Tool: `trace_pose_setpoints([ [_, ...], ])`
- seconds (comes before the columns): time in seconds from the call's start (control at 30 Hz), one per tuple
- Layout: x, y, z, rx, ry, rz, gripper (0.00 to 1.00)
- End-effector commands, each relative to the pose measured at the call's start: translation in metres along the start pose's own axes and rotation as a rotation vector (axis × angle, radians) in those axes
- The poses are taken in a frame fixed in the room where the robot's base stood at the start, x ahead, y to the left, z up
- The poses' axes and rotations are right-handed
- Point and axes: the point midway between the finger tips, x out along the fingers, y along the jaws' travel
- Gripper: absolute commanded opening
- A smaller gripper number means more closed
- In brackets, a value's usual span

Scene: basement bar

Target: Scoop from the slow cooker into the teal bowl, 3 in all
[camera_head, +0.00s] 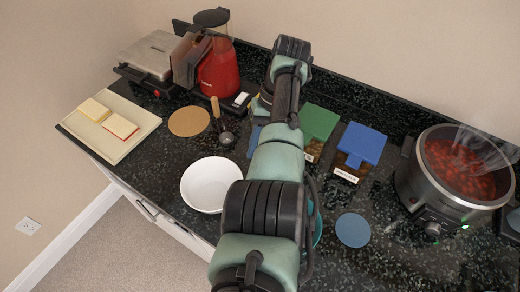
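The slow cooker (425,200) stands at the right of the counter, a dark round pot full of chunky red food (460,165). A see-through shape, perhaps a glass lid, shows at its back right edge. The teal bowl (317,230) is mostly hidden behind my arm; only a strip of its right side shows. A ladle (216,108) with a wooden handle and dark scoop lies on the counter left of my arm. My arm reaches up through the middle of the picture, and my gripper is not visible behind its links.
A white bowl (207,184) sits left of my arm. Blue-lidded (361,144) and green-lidded (318,122) containers stand right of it. A blue disc (353,230) and a cork disc (189,121) lie flat. A red coffee maker (218,70), a sandwich press (149,56) and a bread board (131,146) are left.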

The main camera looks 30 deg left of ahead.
Motion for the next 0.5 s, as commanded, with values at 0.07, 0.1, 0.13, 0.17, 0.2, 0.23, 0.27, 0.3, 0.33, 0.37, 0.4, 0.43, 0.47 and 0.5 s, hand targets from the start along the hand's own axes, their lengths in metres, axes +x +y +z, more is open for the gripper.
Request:
trace_pose_setpoints([
  [0.07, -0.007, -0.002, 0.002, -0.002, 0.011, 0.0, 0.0],
  [0.1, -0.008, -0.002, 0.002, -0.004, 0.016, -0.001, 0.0],
  [0.13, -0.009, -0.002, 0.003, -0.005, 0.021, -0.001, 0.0],
  [0.17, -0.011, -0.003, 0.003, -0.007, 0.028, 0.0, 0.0],
  [0.2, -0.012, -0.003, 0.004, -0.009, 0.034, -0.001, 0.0],
  [0.23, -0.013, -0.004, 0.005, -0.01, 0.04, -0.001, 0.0],
  [0.27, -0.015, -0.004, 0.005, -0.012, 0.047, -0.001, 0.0],
  [0.3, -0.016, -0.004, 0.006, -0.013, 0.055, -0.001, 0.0],
  [0.33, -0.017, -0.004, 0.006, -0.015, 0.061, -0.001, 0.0],
  [0.37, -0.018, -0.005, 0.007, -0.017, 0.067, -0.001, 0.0],
  [0.4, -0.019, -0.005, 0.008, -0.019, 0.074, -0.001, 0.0],
  [0.43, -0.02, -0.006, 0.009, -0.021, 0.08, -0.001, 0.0],
  [0.47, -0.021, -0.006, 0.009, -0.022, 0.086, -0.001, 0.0],
  [0.5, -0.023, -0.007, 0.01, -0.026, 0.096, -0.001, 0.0],
])
